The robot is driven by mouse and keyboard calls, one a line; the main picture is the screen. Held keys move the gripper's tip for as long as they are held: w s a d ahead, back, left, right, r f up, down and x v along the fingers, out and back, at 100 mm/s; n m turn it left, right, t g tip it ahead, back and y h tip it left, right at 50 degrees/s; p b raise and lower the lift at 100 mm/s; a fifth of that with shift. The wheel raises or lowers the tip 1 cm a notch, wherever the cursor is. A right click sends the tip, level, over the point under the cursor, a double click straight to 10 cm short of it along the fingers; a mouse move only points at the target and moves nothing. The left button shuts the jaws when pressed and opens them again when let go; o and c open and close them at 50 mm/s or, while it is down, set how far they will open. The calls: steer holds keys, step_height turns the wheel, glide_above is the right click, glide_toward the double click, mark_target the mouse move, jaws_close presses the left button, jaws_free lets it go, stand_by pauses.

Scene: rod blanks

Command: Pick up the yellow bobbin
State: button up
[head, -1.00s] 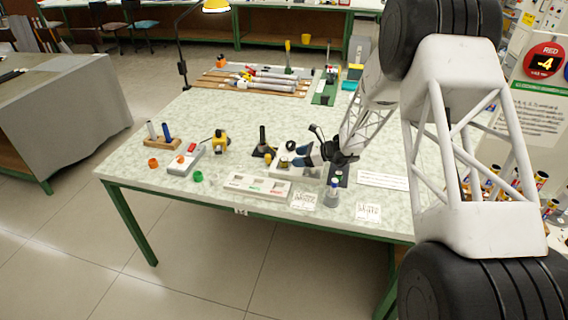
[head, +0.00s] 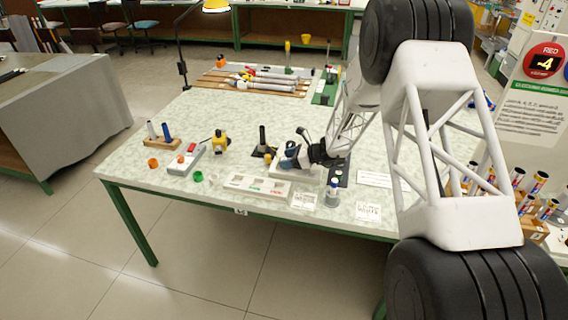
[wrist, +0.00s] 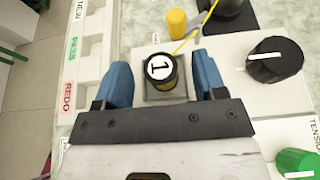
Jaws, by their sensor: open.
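The yellow bobbin (wrist: 171,84) stands on a grey square seat on a pale unit, with a white disc marked "1" in a dark ring on top. Only a little of its yellow side shows. A yellow thread runs from near it toward a black stand. My gripper (wrist: 164,80) is open, with one blue finger on each side of the bobbin; I cannot tell whether they touch it. In the head view my gripper (head: 287,160) is low over the unit and hides the bobbin.
A yellow peg (wrist: 176,23) stands just beyond the bobbin. A black knob (wrist: 275,60) and a green knob (wrist: 296,163) rise to the right. A labelled white tray (head: 258,186) lies at the left. A black stand (head: 262,141) is close to my gripper.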

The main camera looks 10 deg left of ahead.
steer(key=c, duration=1)
steer(key=shift+r, duration=0.15)
steer(key=shift+r, duration=0.8)
steer(key=shift+s+d+r, duration=0.1)
steer(key=shift+s+r, duration=0.1)
steer(key=shift+r, duration=0.65)
steer(key=s+d, duration=0.3)
steer(key=s, duration=0.4)
steer(key=s+d+r, duration=0.1)
steer(key=s+d, duration=0.2)
steer(key=s, duration=0.4)
steer(key=shift+d+r, duration=0.2)
steer(key=shift+d, duration=0.05)
